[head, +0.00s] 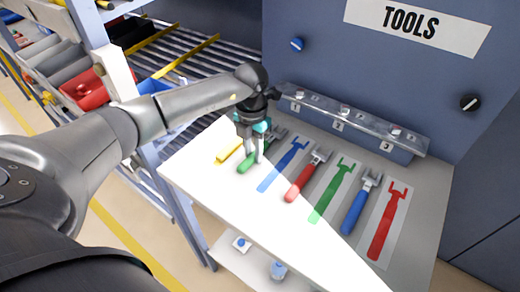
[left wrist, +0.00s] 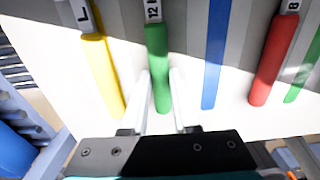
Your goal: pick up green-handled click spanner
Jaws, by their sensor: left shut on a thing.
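The green-handled spanner (head: 247,164) lies on the white sloping tool board, second from the left. In the left wrist view its green handle (left wrist: 158,50) runs between my two finger tips, and its grey neck carries a label starting "12". My left gripper (head: 256,156) is shut on this handle, pointing down, at the board's level. It also shows in the left wrist view (left wrist: 160,85), one finger on each side of the handle. The spanner's head is partly hidden behind the gripper in the head view. My right gripper is not in view.
A yellow-handled tool (head: 229,150) lies close on the left. To the right are a flat blue outline (head: 281,167), a red-handled spanner (head: 301,182), a green outline (head: 331,192) and a blue-handled spanner (head: 356,209). A clear-topped rack (head: 350,122) stands behind.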

